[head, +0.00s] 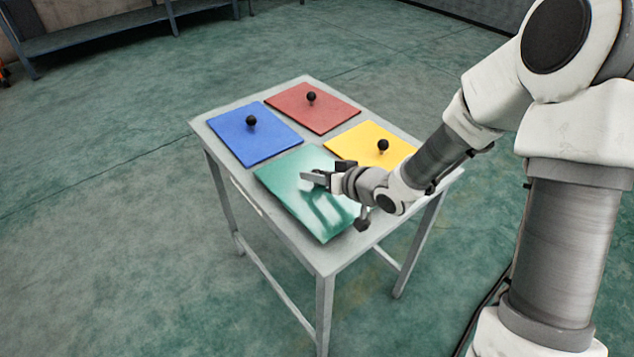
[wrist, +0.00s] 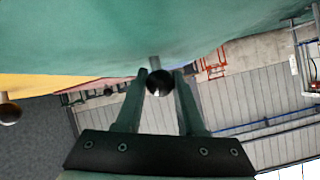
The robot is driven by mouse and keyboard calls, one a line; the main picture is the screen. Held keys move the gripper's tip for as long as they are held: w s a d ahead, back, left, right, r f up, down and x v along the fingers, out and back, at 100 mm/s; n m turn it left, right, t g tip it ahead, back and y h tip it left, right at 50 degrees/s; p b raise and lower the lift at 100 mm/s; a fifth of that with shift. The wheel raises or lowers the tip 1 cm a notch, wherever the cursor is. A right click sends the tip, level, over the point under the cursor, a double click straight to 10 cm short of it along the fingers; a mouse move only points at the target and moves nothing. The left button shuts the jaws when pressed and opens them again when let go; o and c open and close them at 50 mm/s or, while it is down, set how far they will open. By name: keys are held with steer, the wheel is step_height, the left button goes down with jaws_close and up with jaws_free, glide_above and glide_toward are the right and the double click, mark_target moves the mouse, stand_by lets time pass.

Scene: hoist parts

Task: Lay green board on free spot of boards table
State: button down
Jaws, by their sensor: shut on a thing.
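The green board (head: 295,200) is at the front part of the grey boards table (head: 325,262), in front of the blue and yellow boards. It looks about level; whether it touches the tabletop cannot be told. My gripper (head: 313,178) reaches over it from the right. In the wrist view the green board (wrist: 170,35) fills the top, and my gripper (wrist: 160,85) has its fingers around the board's black knob (wrist: 160,82). The knob is hidden in the head view.
A blue board (head: 247,138), a red board (head: 310,107) and a yellow board (head: 368,143) lie on the table, each with an upright black knob. The yellow board is close under my wrist. A grey bench (head: 110,32) stands far behind. The floor around is clear.

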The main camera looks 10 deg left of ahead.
steer(key=shift+f, duration=0.5)
steer(key=shift+r, duration=0.1)
steer(key=c, duration=1)
jaws_free()
steer(key=shift+f, duration=0.2)
steer(key=o, duration=0.5)
steer(key=shift+r, duration=0.1)
